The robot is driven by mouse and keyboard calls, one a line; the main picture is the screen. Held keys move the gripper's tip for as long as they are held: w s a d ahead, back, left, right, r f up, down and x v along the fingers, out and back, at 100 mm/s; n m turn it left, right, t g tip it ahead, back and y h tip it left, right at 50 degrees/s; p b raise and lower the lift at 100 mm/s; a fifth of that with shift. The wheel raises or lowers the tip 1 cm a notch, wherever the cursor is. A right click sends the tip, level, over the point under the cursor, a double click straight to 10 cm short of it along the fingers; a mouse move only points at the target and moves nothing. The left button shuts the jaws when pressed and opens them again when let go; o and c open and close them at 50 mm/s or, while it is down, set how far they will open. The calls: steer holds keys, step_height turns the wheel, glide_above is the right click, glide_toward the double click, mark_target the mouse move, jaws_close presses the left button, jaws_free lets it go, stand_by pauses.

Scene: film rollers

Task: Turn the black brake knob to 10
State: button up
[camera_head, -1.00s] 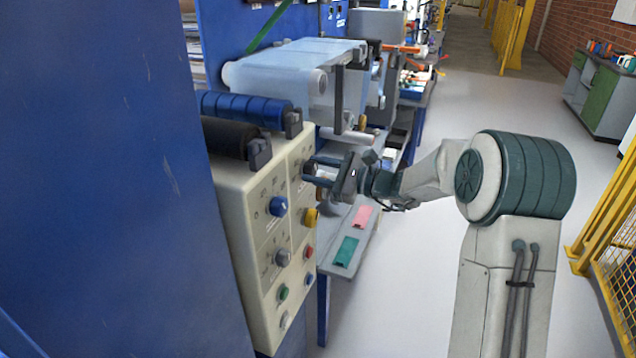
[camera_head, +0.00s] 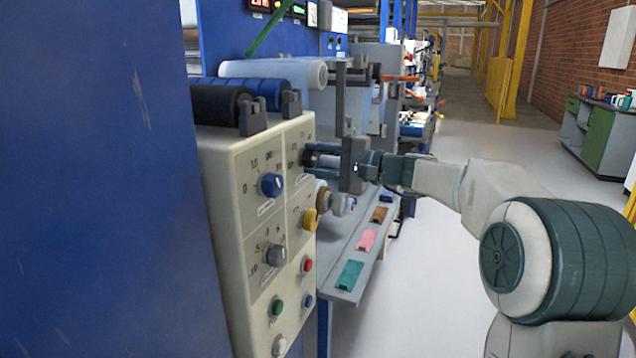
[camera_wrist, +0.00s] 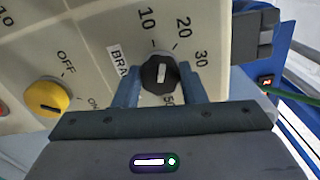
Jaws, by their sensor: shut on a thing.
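The black brake knob (camera_wrist: 160,73) is on the cream control panel (camera_wrist: 100,25), seen close in the wrist view. A scale with 10, 20, 30 and 50 runs around it, and a partly hidden "BRA" label is beside it. A white line on its face runs roughly toward the 10 mark; which end is the pointer is hard to tell. My gripper (camera_wrist: 160,88) has one blue-grey finger on each side of the knob and is shut on it. In the head view my gripper (camera_head: 322,155) reaches the panel's upper right from the right, and its fingers mostly hide the knob.
A yellow on/off knob (camera_wrist: 47,98) is left of the brake knob in the wrist view. In the head view a blue knob (camera_head: 272,185) and a grey knob (camera_head: 275,255) are on the panel. Dark and blue rollers (camera_head: 262,93) lie above. The floor at right is open.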

steer(key=n+b, duration=0.1)
steer(key=b, duration=0.1)
steer(key=n+b, duration=0.1)
steer(key=shift+f+n+b, duration=0.3)
steer(key=shift+n+b, duration=0.1)
steer(key=shift+r+n+b, duration=0.15)
steer(key=shift+n+b, duration=0.55)
steer(key=shift+b, duration=0.05)
steer(key=o, duration=1)
steer(key=shift+r, duration=0.1)
steer(key=shift+d, duration=0.1)
steer(key=p+v, duration=0.1)
steer(key=v, duration=1.2)
steer(key=shift+d, duration=0.35)
steer(key=shift+s+p, duration=0.1)
steer(key=shift+p, duration=0.2)
